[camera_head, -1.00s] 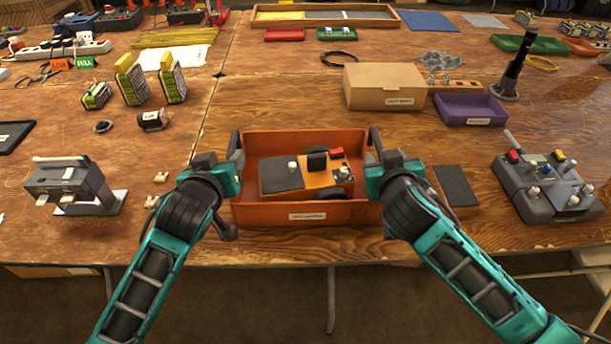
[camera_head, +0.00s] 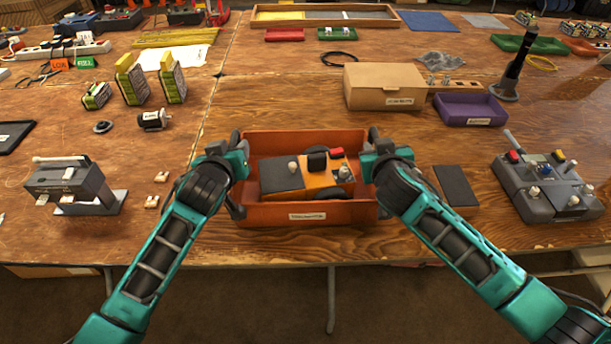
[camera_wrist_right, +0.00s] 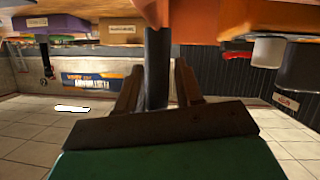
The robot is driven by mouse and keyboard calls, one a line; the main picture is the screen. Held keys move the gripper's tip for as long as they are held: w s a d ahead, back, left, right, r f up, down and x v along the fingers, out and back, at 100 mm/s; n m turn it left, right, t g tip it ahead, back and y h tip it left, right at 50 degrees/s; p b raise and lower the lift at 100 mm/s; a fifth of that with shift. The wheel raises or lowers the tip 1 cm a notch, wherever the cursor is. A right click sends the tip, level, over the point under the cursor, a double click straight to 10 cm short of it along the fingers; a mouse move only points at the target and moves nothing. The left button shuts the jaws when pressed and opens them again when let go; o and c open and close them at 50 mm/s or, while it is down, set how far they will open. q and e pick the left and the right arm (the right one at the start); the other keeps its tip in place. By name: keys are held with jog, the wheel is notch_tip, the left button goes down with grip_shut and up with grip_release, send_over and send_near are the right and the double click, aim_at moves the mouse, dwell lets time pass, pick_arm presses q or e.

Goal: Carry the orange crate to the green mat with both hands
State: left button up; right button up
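The orange crate (camera_head: 275,213) stands on the wooden table near its front edge, with an orange and black device (camera_head: 307,178) inside. Its orange underside or wall also shows at the top of the right wrist view (camera_wrist_right: 225,18). My left gripper (camera_head: 236,170) is at the crate's left end; its fingers are partly hidden, so its opening is unclear. My right gripper (camera_head: 372,160) is at the right end. In the right wrist view its two fingers (camera_wrist_right: 157,85) stand either side of a dark bar, with narrow gaps. I see no clear green mat.
A dark flat block (camera_head: 455,186) and a grey control box (camera_head: 545,187) lie right of the crate. A grey device (camera_head: 72,186) stands to the left. A cardboard box (camera_head: 384,87) and a purple bin (camera_head: 470,109) are behind.

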pick_arm(q)
grip_shut()
pick_arm(e)
grip_shut()
dwell(0.8)
pick_arm(q)
jog(key=shift+w+r, duration=0.1)
jog(key=shift+r, duration=0.2)
pick_arm(e)
jog(key=shift+w+r, duration=0.1)
jog(key=shift+r, duration=0.2)
